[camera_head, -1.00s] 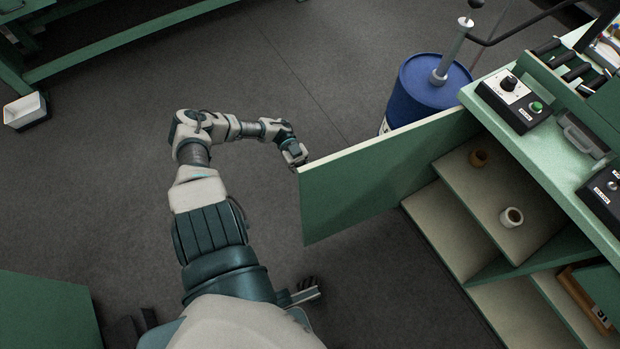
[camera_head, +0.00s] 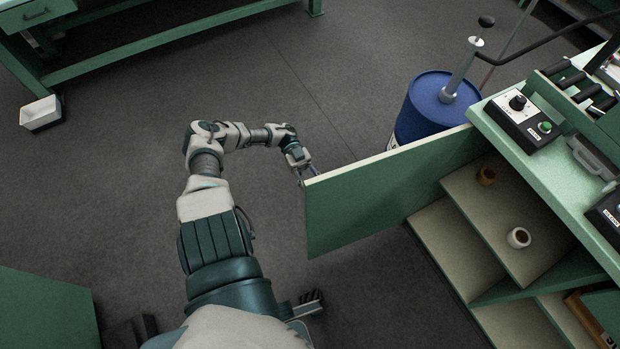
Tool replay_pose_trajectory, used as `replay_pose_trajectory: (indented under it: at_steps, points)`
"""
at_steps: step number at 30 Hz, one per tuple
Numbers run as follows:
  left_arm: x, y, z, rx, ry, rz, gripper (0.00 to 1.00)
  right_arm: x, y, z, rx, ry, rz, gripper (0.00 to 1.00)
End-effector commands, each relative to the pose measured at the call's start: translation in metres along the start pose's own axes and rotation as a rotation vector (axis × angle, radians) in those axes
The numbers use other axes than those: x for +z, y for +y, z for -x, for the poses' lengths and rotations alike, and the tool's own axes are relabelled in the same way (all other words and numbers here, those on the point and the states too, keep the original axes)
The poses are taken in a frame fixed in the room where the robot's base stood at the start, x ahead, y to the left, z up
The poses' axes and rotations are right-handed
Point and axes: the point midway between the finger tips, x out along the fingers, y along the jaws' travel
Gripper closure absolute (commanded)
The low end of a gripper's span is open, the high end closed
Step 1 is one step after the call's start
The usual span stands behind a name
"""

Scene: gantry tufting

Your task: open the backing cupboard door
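The green cupboard door (camera_head: 385,195) stands swung out from the cabinet, roughly square to its front, so the shelves (camera_head: 495,225) inside show. My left gripper (camera_head: 307,177) is at the door's free edge, near its top corner. Its fingers are small in the picture and partly hidden by the door, so I cannot tell whether they grip it. Another end of my body, perhaps the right gripper, shows only in part low beside my torso; its fingers cannot be made out.
A blue drum (camera_head: 433,107) with a pump stands behind the door. The green worktop (camera_head: 545,165) carries control boxes. Open floor surrounds my arm.

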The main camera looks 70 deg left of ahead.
Motion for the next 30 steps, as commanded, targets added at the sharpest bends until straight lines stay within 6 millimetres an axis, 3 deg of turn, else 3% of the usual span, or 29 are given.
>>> replay_pose_trajectory:
  at_steps: [3, 9, 30]
  points:
    - [0.001, -0.002, 0.021, -0.004, 0.001, -0.001, 0.63, 0.0, -0.001, 0.0, 0.0, 0.0, 0.0, 0.6]
    - [0.002, -0.001, 0.04, -0.002, 0.002, 0.0, 0.63, 0.0, -0.001, 0.0, 0.0, -0.001, 0.0, 0.6]
    - [0.001, -0.001, 0.043, 0.0, 0.002, 0.001, 0.63, 0.001, -0.001, -0.001, 0.0, -0.001, -0.001, 0.6]
